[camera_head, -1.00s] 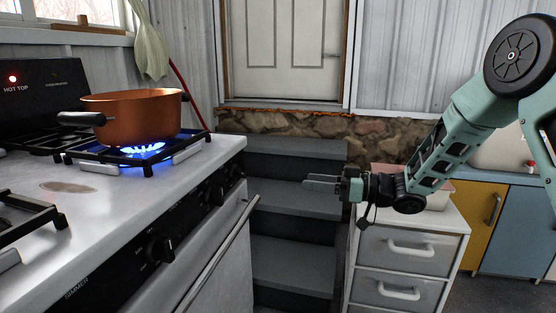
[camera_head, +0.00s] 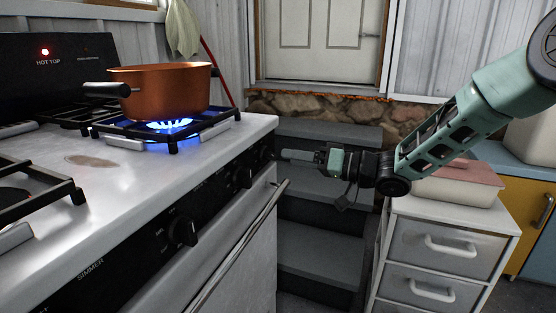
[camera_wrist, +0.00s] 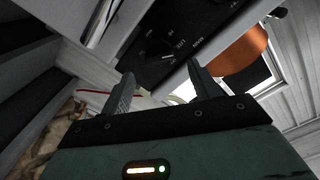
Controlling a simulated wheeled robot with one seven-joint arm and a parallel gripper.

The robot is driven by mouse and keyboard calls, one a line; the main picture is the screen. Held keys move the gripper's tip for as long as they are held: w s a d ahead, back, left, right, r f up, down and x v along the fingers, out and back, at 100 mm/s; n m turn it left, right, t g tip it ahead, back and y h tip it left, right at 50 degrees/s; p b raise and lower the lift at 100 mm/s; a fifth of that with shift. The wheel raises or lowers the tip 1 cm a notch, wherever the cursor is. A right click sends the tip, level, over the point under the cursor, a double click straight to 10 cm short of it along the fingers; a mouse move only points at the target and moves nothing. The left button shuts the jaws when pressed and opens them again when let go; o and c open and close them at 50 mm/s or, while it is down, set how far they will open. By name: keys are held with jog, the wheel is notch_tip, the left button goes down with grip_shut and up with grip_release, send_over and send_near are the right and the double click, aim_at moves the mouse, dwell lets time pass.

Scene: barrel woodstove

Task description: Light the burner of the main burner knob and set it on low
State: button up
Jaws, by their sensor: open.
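Black knobs line the dark front panel of the white stove (camera_head: 110,180): one knob (camera_head: 183,231) nearer me, another (camera_head: 243,177) farther along, and one (camera_head: 267,153) at the far end by my gripper (camera_head: 284,155). Blue flame (camera_head: 172,125) burns under a copper-coloured pot (camera_head: 160,92) on the back grate. My gripper is empty, its fingers pointing at the panel's far end. In the wrist view, the open fingers (camera_wrist: 160,75) frame a dark dial with white markings (camera_wrist: 157,50); contact is not visible.
A long oven handle (camera_head: 238,245) sticks out below the panel. Dark steps (camera_head: 325,215) lie behind my gripper. A white drawer cabinet (camera_head: 425,245) with a pink-lidded box (camera_head: 455,180) stands to the right. A front grate (camera_head: 40,195) is on the stove's left.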

aim_at(275, 155)
jog(key=shift+b+x, duration=0.35)
jog(key=shift+x, duration=2.3)
jog(key=c, duration=1)
